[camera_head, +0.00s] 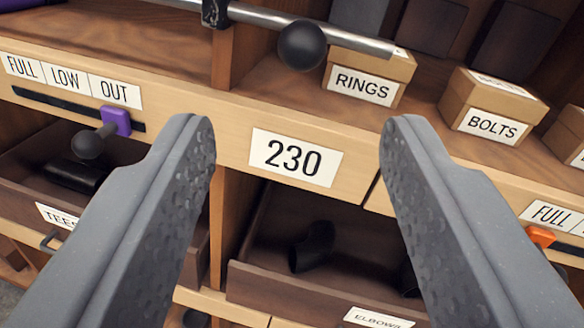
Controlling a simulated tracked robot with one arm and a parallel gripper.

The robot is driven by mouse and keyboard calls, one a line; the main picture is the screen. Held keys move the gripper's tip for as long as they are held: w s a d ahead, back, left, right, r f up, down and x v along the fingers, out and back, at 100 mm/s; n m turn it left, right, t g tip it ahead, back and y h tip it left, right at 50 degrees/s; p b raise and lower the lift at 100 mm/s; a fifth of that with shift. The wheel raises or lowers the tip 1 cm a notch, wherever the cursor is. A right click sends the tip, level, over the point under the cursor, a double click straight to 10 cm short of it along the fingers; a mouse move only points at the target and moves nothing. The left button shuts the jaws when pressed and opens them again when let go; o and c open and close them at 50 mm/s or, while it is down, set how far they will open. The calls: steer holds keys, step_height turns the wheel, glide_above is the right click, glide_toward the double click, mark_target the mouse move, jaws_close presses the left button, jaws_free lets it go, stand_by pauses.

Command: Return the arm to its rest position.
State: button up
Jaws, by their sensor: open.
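My gripper (298,150) is open, and nothing is between its two grey, dimpled fingers. The fingers come in from the lower left and lower right. They point at a wooden shelf unit, on either side of a white label reading 230 (296,158). The rest of my arm is not in view, so its pose cannot be seen.
A metal rod with a dark ball (302,46) crosses the top. Boxes marked RINGS (368,78) and BOLTS (492,106) stand on the shelf. A purple slider (116,121) and an orange one (540,236) sit left and right. An open ELBOWS drawer (285,280) holds dark fittings.

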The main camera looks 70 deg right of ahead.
steer(key=shift+s+a, duration=0.3)
steer(key=shift+a, duration=0.3)
